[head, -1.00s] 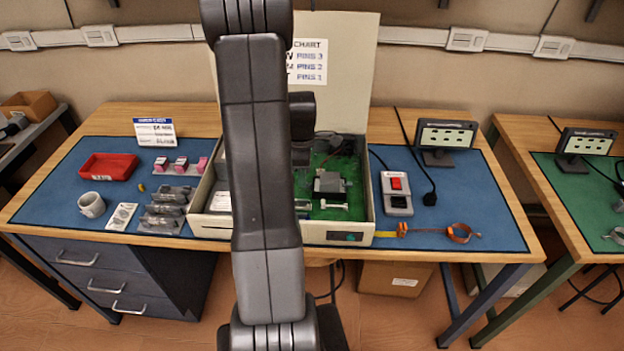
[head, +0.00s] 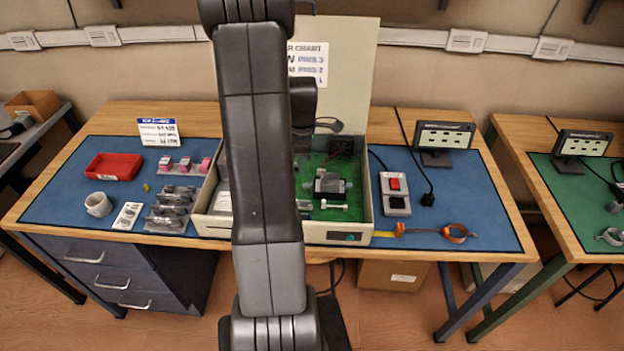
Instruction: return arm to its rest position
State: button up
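My arm (head: 262,160) rises through the middle of the head view, from the bottom edge to the top edge. It covers part of the open case (head: 345,237) on the workbench. My gripper is not identifiable in the picture, so its state and anything in it cannot be seen. A dark part of my arm shows just right of the main link, in front of the case's raised lid (head: 350,75).
The bench's blue mat (head: 460,200) holds a red tray (head: 114,167), a white mug (head: 98,204), pink-topped parts (head: 184,165), a red-switch box (head: 395,192), a small display (head: 443,138) and an orange strap (head: 456,233). A second bench (head: 545,200) stands at the right.

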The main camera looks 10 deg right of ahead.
aim_at(304, 185)
jog(key=shift+f+b, duration=2.35)
jog(key=shift+f, duration=1.2)
